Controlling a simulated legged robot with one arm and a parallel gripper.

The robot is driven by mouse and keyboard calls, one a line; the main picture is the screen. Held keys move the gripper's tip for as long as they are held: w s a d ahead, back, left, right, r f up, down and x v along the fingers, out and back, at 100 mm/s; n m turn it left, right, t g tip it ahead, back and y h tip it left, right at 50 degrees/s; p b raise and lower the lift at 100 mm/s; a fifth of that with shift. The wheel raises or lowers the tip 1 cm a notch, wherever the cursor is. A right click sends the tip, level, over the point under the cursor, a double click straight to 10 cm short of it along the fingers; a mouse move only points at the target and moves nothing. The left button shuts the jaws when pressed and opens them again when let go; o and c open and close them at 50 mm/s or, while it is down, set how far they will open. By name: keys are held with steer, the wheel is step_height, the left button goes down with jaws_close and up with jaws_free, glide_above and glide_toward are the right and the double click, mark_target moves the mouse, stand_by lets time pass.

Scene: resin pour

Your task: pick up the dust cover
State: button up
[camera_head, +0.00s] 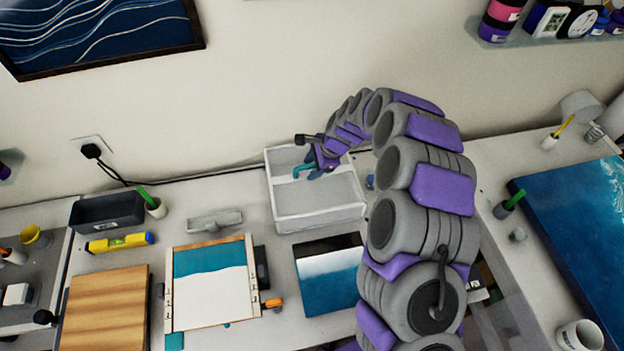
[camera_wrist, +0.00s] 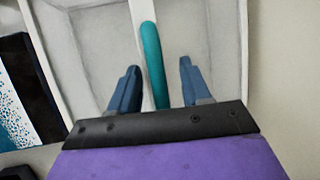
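The dust cover appears to be the pale white-framed box (camera_head: 320,221) against the wall at the back of the bench. A teal handle (camera_head: 301,169) sits on its middle bar. In the wrist view the frame (camera_wrist: 204,15) lies below my fingers, and the teal handle (camera_wrist: 153,58) runs between them. My gripper (camera_head: 318,172) is over the middle bar. In the wrist view my gripper (camera_wrist: 158,68) is open, one blue finger on each side of the handle, with a gap on both sides. The handle's near end is hidden by the gripper body.
A dark blue and white panel (camera_head: 330,275) lies close in front of the box. A framed teal and white board (camera_head: 211,285), a grey tool (camera_head: 214,221) and a yellow level (camera_head: 119,243) lie to the left. A large blue panel (camera_head: 585,235) is on the right table.

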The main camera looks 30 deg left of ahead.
jaws_close()
stand_by(0.4)
stand_by(1.0)
